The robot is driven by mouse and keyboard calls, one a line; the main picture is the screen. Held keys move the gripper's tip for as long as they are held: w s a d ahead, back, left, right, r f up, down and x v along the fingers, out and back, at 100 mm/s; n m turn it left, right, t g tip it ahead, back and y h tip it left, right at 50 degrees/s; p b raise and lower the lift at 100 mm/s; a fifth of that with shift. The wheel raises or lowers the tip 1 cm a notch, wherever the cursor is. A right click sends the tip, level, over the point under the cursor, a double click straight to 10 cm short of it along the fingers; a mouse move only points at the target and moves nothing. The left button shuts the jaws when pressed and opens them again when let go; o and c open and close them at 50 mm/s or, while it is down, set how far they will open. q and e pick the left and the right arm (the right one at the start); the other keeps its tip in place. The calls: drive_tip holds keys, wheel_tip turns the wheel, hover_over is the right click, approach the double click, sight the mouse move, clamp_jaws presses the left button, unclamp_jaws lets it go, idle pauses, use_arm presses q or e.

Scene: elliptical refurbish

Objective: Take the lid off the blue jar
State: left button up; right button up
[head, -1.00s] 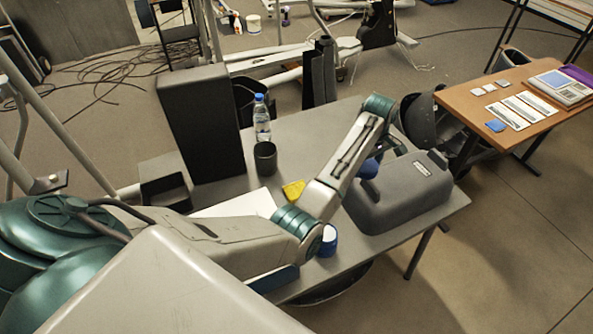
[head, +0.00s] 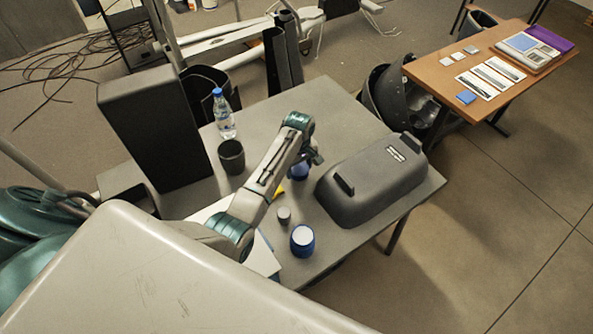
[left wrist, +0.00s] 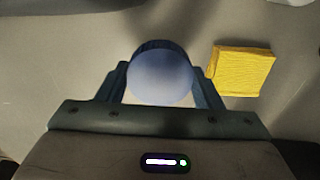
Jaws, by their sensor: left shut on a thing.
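My left gripper (head: 306,160) reaches in over the table and is shut on a blue round thing (head: 299,171). In the left wrist view the fingers (left wrist: 160,88) flank its pale blue round top (left wrist: 160,78); a darker blue edge shows behind it. I cannot tell whether this is a whole jar or only a lid, nor whether it touches the table. A dark blue jar (head: 302,243) with a pale top stands upright nearer the front edge, apart from the gripper. My right gripper is not in view.
A small grey cup (head: 284,216) stands near the dark blue jar. A yellow block (left wrist: 242,70) lies right of the gripper. A big grey case (head: 375,183) fills the table's right side. A black cup (head: 231,157) and a water bottle (head: 224,118) stand farther left.

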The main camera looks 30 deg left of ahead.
sight(299, 174)
use_arm(q)
drive_tip(key=shift+f, duration=1.8)
drive_tip(key=shift+f, duration=0.1)
drive_tip(key=o, duration=1.1)
wheel_tip(299, 174, up, 12)
drive_tip(key=shift+r+b, duration=0.15)
drive_tip(key=shift+b, duration=0.45)
